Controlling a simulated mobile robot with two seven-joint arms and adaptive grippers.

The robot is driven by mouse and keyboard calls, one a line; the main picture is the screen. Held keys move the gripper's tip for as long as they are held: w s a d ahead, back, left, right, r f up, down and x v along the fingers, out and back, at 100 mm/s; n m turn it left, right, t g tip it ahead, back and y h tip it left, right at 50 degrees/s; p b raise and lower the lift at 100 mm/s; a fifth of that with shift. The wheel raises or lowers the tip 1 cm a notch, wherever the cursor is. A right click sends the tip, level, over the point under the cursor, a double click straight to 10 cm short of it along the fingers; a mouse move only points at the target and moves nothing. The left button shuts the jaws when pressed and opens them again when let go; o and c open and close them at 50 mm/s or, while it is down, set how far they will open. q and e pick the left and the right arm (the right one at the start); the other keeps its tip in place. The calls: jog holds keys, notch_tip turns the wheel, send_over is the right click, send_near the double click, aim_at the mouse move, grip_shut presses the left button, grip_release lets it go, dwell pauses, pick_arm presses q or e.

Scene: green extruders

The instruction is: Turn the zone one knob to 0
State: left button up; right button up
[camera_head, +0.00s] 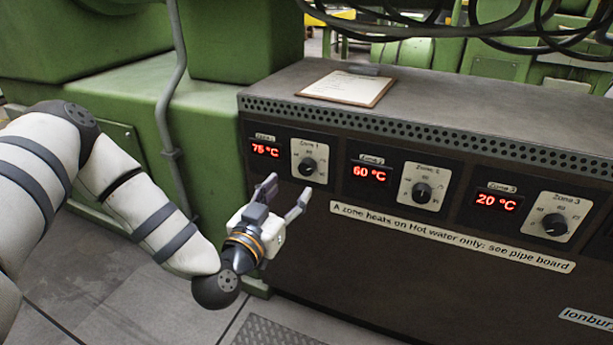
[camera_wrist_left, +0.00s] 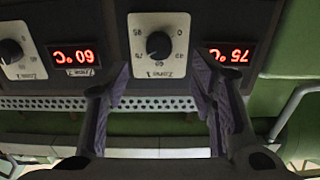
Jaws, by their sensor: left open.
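The zone one knob (camera_head: 308,166) is a black round knob on a pale dial plate, on the left of the dark panel. Its display (camera_head: 266,150) reads 75 °C in red. My left gripper (camera_head: 286,188) is open and empty, a little in front of and below the knob in the head view. The left wrist view is upside down and shows the knob (camera_wrist_left: 159,45) between and beyond the two spread fingers (camera_wrist_left: 160,68), apart from them. The knob's exact pointer setting is too small to tell. My right gripper is not in view.
The zone 2 knob (camera_head: 422,193) has a display of 60 °C, and the zone 3 knob (camera_head: 555,224) one of 20 °C. A label strip (camera_head: 450,237) runs below them. A clipboard (camera_head: 346,88) lies on the cabinet top. A grey pipe (camera_head: 165,130) rises at the left.

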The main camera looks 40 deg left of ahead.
aim_at(305, 171)
pick_arm(q)
jog(key=b+x, duration=0.1)
jog(key=x, duration=0.6)
jog(key=shift+w+f+b, duration=0.15)
jog(key=shift+w+b, duration=0.15)
jog(key=shift+b, duration=0.1)
jog(key=shift+w+a, duration=0.1)
jog(key=shift+w, duration=0.35)
jog(key=c, duration=1.1)
